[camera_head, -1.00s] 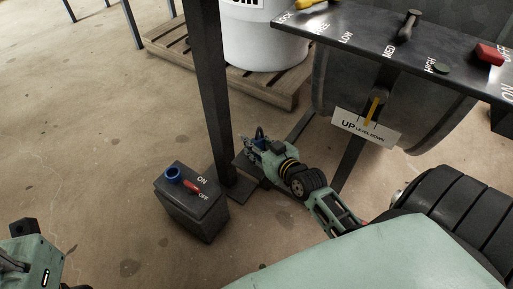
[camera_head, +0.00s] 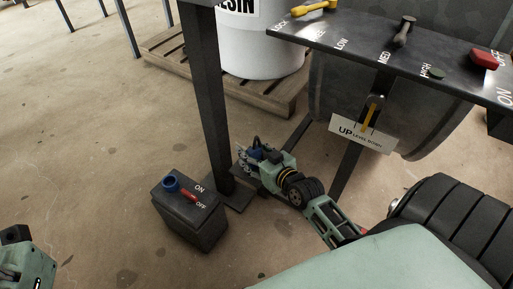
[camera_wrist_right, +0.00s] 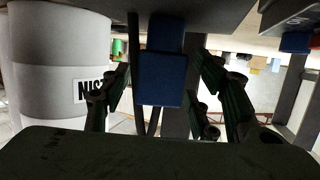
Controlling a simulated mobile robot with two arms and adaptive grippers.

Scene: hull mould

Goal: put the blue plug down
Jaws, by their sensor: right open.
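My right gripper (camera_head: 246,160) is low beside the foot of the dark post in the head view, its fingers pointing left. It is open, with fingers apart on both sides in the right wrist view (camera_wrist_right: 163,100). The blue plug (camera_wrist_right: 162,78) shows as a dark blue block between those fingers, with visible gaps to either side. In the head view a small blue patch (camera_head: 275,156) shows at the gripper; most of it is hidden. I cannot tell what the plug rests on. My left gripper is not visible; only part of my left arm shows at the lower left.
A dark box (camera_head: 188,215) with a blue ring (camera_head: 171,184) and a red ON/OFF lever (camera_head: 188,195) stands left of the post (camera_head: 210,120). A control panel (camera_head: 350,35) with levers overhangs at upper right. A white drum (camera_head: 260,50) stands on a pallet (camera_head: 170,50). Floor at left is clear.

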